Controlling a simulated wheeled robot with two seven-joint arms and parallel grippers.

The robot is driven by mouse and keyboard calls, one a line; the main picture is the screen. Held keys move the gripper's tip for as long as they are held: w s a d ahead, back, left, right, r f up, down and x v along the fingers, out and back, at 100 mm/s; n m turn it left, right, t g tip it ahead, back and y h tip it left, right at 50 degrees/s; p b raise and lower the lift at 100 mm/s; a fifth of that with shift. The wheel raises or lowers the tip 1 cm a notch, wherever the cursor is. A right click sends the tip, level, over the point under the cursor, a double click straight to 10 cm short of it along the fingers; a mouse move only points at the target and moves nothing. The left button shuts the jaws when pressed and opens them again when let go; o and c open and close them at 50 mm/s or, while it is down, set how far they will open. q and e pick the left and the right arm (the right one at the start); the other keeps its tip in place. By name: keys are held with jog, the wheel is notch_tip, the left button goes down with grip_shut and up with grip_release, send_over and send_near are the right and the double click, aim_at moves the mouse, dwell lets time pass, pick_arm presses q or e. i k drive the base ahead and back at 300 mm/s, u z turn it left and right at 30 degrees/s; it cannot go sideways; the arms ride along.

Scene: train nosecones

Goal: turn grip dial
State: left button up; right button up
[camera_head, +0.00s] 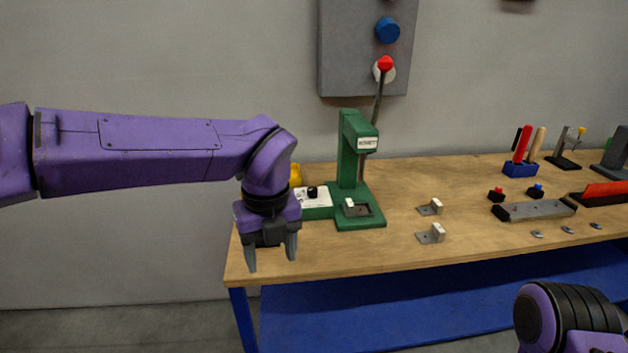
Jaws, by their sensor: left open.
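A small black dial (312,192) stands on a white-topped panel (317,202) at the left of the green press (349,165), near the bench's left end. A blue round knob (387,30) sits on the grey wall box. Which one is the grip dial I cannot tell for certain. My left gripper (271,257) is open and empty, its fingers pointing down. In the picture it is left of and below the black dial, over the bench's front left corner, apart from the dial. My right gripper is out of view; only part of my right arm shows at lower right.
The press has a lever with a red ball (385,63). A yellow object (295,175) is partly hidden behind my left wrist. Two small brackets (431,233) lie on the wooden bench (330,257). Tools and a red-and-blue holder (520,169) stand at right. The bench front is mostly clear.

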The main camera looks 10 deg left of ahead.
aim_at(312, 191)
jog(key=i, duration=1.3)
